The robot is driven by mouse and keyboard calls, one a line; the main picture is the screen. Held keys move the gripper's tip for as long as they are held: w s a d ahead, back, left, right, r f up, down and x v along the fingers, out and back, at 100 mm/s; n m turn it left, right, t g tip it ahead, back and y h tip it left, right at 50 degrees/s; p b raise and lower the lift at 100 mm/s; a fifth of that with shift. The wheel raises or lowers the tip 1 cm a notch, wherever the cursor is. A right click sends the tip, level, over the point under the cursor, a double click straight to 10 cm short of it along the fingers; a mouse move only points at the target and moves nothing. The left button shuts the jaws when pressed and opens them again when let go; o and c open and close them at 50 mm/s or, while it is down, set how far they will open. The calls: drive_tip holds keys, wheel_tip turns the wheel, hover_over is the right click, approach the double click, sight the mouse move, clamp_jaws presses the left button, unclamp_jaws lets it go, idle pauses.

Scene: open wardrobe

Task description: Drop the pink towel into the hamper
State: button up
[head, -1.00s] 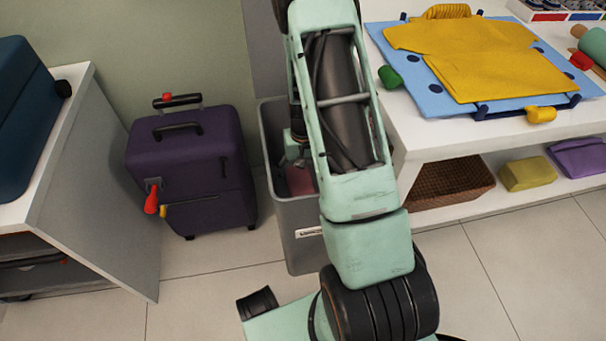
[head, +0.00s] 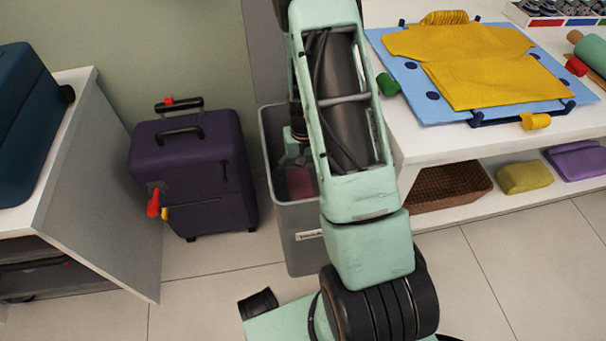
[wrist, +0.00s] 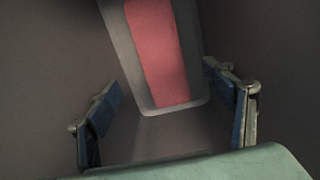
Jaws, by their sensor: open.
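The pink towel (head: 301,182) shows as a small patch inside the grey hamper (head: 306,242), partly hidden behind my arm. In the wrist view the towel (wrist: 155,55) is a flat pink strip with a grey border around its near end, beyond my fingertips. My gripper (wrist: 163,82) is open, with a blue-padded finger on each side and nothing between them. It does not touch the towel as far as I can see. In the head view the gripper is at the hamper's mouth, mostly hidden by my arm.
A purple suitcase (head: 192,172) stands left of the hamper. A white shelf unit (head: 440,148) on the right bears a yellow garment (head: 480,75) on a blue board; a brown basket (head: 445,186) and folded cloths sit below. Tiled floor (head: 210,300) is clear in front.

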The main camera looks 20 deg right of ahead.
wheel_tip(320, 180, up, 7)
drive_tip(key=p, duration=0.4)
drive_tip(key=shift+f, duration=0.15)
